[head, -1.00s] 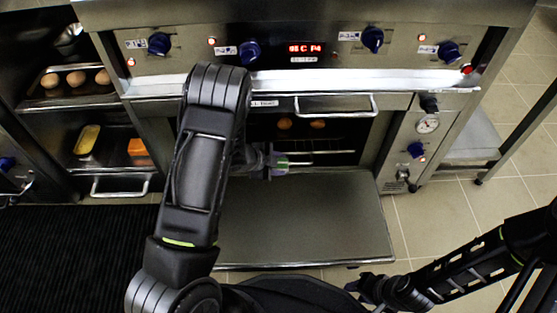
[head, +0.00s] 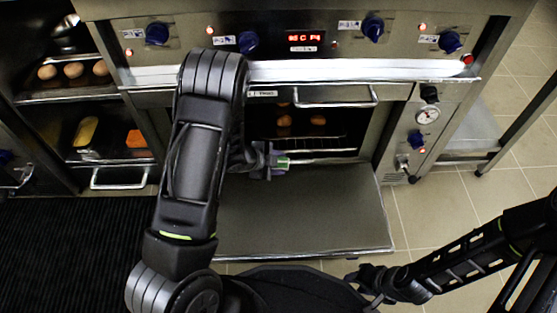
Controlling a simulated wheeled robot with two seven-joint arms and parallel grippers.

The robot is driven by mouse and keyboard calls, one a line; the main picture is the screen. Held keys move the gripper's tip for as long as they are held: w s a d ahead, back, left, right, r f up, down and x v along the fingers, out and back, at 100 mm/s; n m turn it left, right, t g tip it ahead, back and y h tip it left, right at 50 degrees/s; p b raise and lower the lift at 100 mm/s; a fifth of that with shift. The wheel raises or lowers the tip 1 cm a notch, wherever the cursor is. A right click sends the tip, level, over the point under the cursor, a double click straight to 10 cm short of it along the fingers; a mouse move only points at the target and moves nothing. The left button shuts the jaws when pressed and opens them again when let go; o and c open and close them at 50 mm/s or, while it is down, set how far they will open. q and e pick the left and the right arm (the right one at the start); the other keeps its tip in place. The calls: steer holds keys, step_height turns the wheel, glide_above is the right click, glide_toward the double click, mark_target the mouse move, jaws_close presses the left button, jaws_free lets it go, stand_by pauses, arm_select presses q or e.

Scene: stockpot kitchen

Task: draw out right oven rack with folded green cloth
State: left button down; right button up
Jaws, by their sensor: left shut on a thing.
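The oven's drop-down door (head: 310,215) is open and lies flat. Inside the opening is a wire oven rack (head: 325,152), with its front bar near the mouth. My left gripper (head: 279,162) reaches in at the left front of the rack. It is shut on the folded green cloth (head: 284,161), of which only a small edge shows, at the rack's front bar. My forearm hides the left part of the opening. My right gripper (head: 368,284) is low in the picture, away from the oven, and its jaws are too small and dark to read.
Brown round items (head: 318,120) sit inside the oven. At left are shelves with a tray of eggs (head: 74,70), a yellow item (head: 86,131) and an orange one (head: 136,139). Tiled floor (head: 440,205) is free at right.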

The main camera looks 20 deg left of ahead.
arm_select(q)
steer(key=shift+s+d, duration=0.1)
steer(key=shift+s, duration=0.1)
steer(key=shift+s+d+b, duration=0.15)
steer(key=shift+s+d, duration=0.25)
steer(key=shift+s, duration=0.45)
steer(key=shift+s+d+b, duration=0.15)
steer(key=shift+s+d, duration=0.25)
steer(key=shift+s, duration=0.45)
steer(key=shift+s+d+b, duration=0.15)
steer(key=shift+s+d, duration=0.25)
steer(key=shift+s, duration=0.45)
steer(key=shift+s+d+b, duration=0.15)
steer(key=shift+s+d, duration=0.3)
steer(key=shift+s, duration=0.45)
steer(key=shift+s+d+b, duration=0.2)
steer(key=shift+s+d, duration=0.2)
steer(key=shift+s, duration=0.5)
steer(key=shift+s+d+b, duration=0.15)
steer(key=shift+s+d, duration=0.3)
steer(key=shift+s, duration=0.45)
